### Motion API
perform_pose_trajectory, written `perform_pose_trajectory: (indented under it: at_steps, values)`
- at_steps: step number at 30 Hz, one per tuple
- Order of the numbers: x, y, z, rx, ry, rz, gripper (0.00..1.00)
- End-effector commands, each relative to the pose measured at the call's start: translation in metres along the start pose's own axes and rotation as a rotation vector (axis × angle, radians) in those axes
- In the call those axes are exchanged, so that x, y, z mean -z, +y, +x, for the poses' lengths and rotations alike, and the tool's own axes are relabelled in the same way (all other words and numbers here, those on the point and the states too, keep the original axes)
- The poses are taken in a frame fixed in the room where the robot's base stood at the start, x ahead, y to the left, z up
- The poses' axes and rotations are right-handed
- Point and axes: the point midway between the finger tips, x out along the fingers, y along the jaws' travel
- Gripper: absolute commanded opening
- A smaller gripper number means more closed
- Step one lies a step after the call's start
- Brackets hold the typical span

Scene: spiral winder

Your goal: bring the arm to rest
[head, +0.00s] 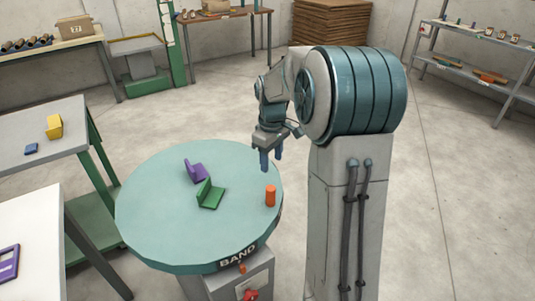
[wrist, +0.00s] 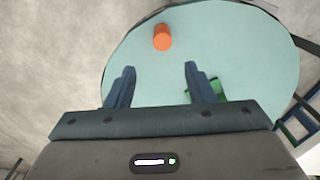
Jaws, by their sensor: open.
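My gripper (head: 270,158) is above the right back edge of the round teal table (head: 150,220), pointing down. In the wrist view my gripper (wrist: 158,86) has its two blue fingers apart with nothing between them. An orange cylinder (head: 270,196) stands upright near the table's right edge, apart from the fingers. It also shows in the wrist view (wrist: 162,37), beyond the fingertips. A green angled piece (head: 210,194) and a purple angled piece (head: 195,172) sit near the middle of the table. The green piece (wrist: 214,86) is partly hidden behind a finger in the wrist view.
A grey table (head: 30,130) at the left holds a yellow block (head: 55,126) and a small blue block (head: 31,149). A white table (head: 30,215) at front left holds a purple frame (head: 9,262). Shelves (head: 480,75) stand at back right. The floor at right is clear.

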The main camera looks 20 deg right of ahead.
Motion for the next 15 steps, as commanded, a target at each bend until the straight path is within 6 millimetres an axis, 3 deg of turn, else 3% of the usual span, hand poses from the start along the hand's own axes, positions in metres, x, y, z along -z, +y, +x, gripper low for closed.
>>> perform_pose_trajectory:
  at_steps: [5,8,15]
  values:
    - [0.000,-0.001,-0.001,-0.001,0.001,0.001,0.49]
    - [-0.003,-0.009,-0.013,-0.013,0.005,0.017,0.49]
    - [-0.035,-0.067,-0.070,-0.069,0.044,0.154,0.49]
